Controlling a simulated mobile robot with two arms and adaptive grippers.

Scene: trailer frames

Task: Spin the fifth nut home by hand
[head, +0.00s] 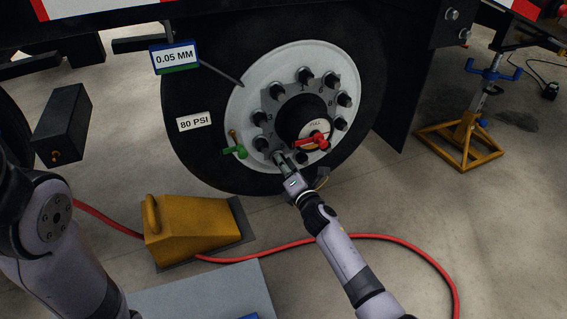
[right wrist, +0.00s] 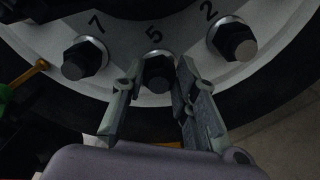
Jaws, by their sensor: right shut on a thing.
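The wheel's pale round hub face (head: 262,88) carries a ring of dark nuts on studs, with numbers beside them. My right gripper (head: 279,157) reaches up to the lower left of this ring. In the right wrist view my right gripper (right wrist: 158,90) has its two fingers on either side of the dark nut (right wrist: 159,72) below the number 5, shut on it. The nuts by 7 (right wrist: 85,58) and 2 (right wrist: 233,41) stand clear on either side. My left arm shows at the lower left of the head view; its gripper is out of view.
A yellow wheel chock (head: 190,226) stands below the tire. A red hose (head: 385,238) crosses the floor. A yellow-based jack stand (head: 462,140) is at right.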

